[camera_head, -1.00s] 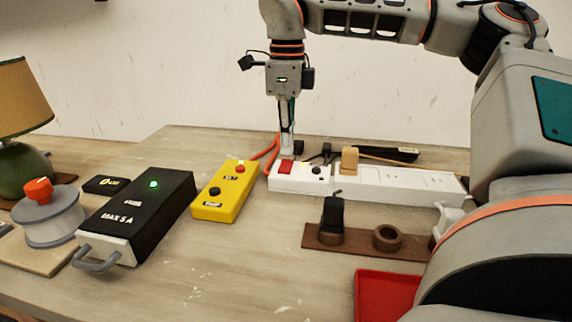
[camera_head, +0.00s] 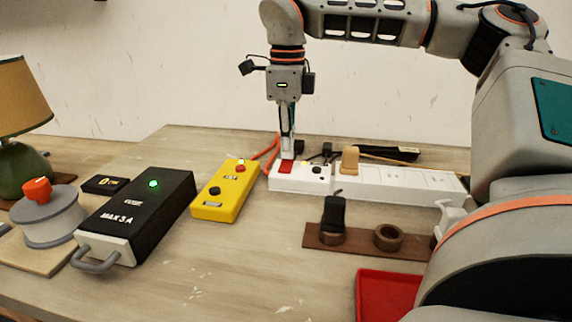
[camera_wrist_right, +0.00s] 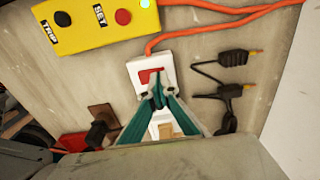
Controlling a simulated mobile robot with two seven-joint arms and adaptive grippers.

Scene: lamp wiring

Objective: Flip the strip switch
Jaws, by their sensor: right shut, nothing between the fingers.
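The white power strip (camera_head: 395,185) lies on the bench with its red rocker switch (camera_head: 286,167) at the left end. The switch also shows in the right wrist view (camera_wrist_right: 150,76). My right gripper (camera_head: 287,156) points straight down with its fingers together, holding nothing. Its tips are at the red switch and seem to touch it; in the wrist view the tips (camera_wrist_right: 159,98) cover part of it. My left gripper is not in view.
A yellow box (camera_head: 225,193) with buttons and an orange cable stands left of the strip. A black box (camera_head: 150,205) with a green light is farther left. A wooden holder (camera_head: 360,242) and red tray (camera_head: 385,295) are in front. Black cables lie behind the strip.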

